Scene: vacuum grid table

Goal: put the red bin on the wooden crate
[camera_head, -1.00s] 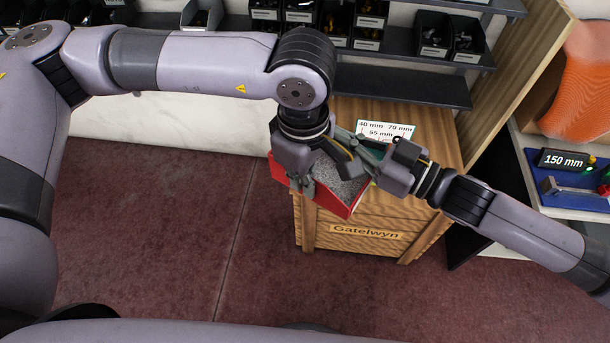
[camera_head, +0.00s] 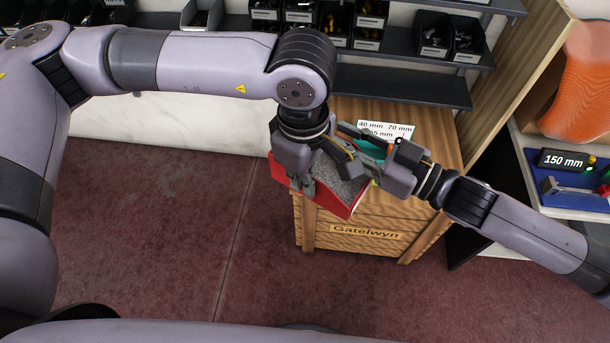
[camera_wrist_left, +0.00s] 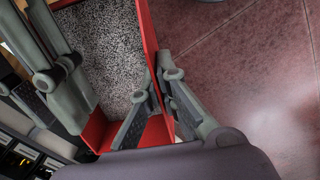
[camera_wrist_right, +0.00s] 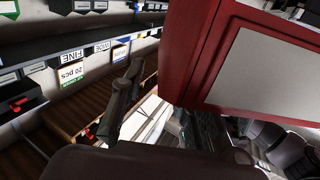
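The red bin (camera_head: 342,209), filled with grey speckled granules, is at the front left of the wooden crate (camera_head: 370,222). It looks tilted and reaches past the crate's left edge; I cannot tell whether it touches the crate. My left gripper (camera_wrist_left: 160,95) is shut on a wall of the red bin (camera_wrist_left: 151,35), one finger inside and one outside. My right gripper (camera_wrist_right: 165,110) is open, its fingers apart beside the red bin (camera_wrist_right: 185,50).
A white card with millimetre sizes (camera_head: 385,128) is at the back of the crate. Dark shelves with small bins (camera_head: 400,85) stand behind. A wooden shelf side (camera_head: 510,85) and a blue tray (camera_head: 570,190) are at the right. The floor at the left is clear.

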